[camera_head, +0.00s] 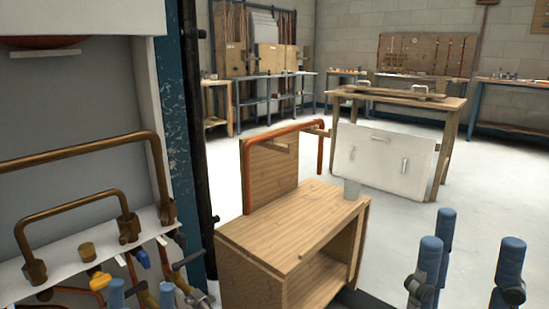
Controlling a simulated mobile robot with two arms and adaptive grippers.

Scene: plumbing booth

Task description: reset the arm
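My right gripper (472,242) shows at the lower right. Its blue-tipped fingers point up and stand well apart, with nothing between them. It is open and empty, in front of the grey floor and to the right of the wooden cabinet. My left gripper (142,293) shows only as two blue fingertips at the bottom left edge, below the pipe shelf. The tips stand apart, so it looks open. Its lower part is cut off by the frame, and I cannot tell whether it touches the valves around it. Both arms are out of view.
Copper pipes (85,150) and valves (182,265) on a white shelf crowd the left side. A workbench (412,97) stands behind. The floor at right is clear.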

